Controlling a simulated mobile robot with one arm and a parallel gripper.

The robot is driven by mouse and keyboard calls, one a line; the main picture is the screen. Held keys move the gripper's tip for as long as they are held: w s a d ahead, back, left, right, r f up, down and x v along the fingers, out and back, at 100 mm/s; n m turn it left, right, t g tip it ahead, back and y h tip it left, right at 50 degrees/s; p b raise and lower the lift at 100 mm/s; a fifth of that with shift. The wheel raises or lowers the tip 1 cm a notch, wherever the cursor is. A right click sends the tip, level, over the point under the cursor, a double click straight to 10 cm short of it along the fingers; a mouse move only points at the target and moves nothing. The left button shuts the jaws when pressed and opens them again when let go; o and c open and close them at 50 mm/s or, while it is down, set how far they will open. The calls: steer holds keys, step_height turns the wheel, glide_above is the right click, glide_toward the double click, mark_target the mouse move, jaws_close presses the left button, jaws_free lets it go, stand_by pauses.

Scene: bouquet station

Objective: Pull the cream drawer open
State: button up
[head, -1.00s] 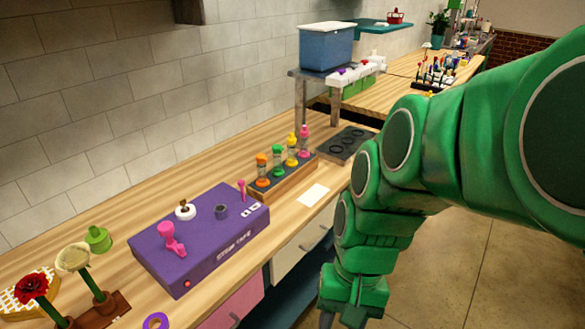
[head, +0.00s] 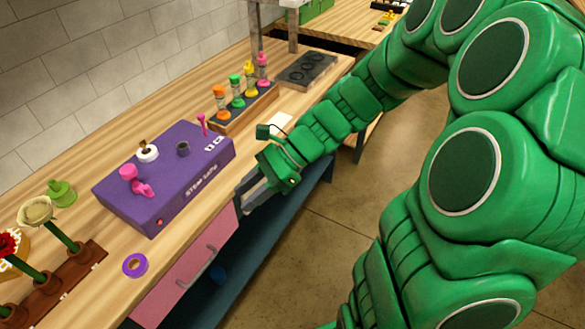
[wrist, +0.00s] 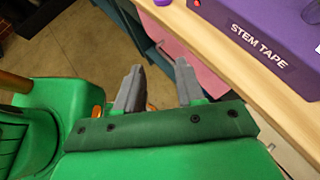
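The cream drawer is hidden behind my arm in the head view. My gripper (head: 256,196) is in front of the counter edge, beside the purple stem tape box (head: 165,178). In the wrist view my gripper (wrist: 158,86) has its two grey fingers apart with nothing between them, over the floor and close to the pink drawer front.
The pink drawer (head: 178,288) with a grey handle is under the counter (head: 75,180). A blue lower shelf (head: 285,215) is below. A purple tape roll (head: 135,265) lies near the counter's front edge. A rack of colored bottles (head: 245,110) stands farther back.

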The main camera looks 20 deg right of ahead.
steer(key=w+d+f+m+t+y, duration=0.2)
steer(key=w+d+f+m+t, duration=0.15)
steer(key=w+m, duration=0.35)
steer(key=w+d+f+m+t+y, duration=0.2)
steer(key=w+d+f+m+t, duration=0.15)
steer(key=w+m, duration=0.45)
steer(key=w+d+f+m+t+h, duration=0.2)
steer(key=w+d+f+m+t, duration=0.1)
steer(key=d+f+m, duration=0.4)
steer(key=w+d+f+m+t+h, duration=0.2)
steer(key=w+d+f+m+t, duration=0.1)
steer(key=d+f+m, duration=0.45)
steer(key=x, duration=0.7)
steer(key=shift+a+f, duration=0.25)
steer(key=shift+a, duration=0.05)
jaws_close()
